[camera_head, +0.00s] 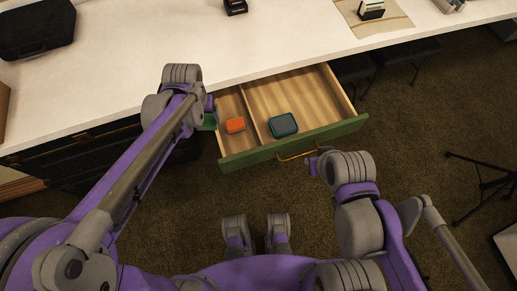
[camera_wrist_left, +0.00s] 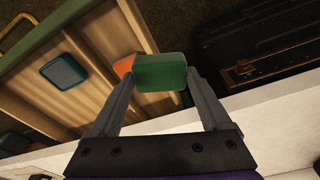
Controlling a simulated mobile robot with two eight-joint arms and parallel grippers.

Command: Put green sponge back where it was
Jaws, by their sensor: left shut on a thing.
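The green sponge (camera_wrist_left: 160,72) is held between the two fingers of my left gripper (camera_wrist_left: 158,84) in the left wrist view. In the head view the sponge (camera_head: 209,122) is a small green patch beside the left end of the open drawer (camera_head: 309,145), partly hidden by my left gripper (camera_head: 210,108). In that view it appears just outside the drawer's left side; its height above the drawer is unclear. My right gripper (camera_head: 314,166) is in front of the drawer, near its handle; I cannot tell whether its jaws are open.
An orange block (camera_head: 235,125) lies in the drawer's narrow left compartment. A teal box (camera_head: 283,125) lies in the wider right compartment, past a wooden divider (camera_head: 250,113). The white countertop (camera_head: 150,60) overhangs the drawer's back. A black case (camera_head: 37,28) stands at the far left.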

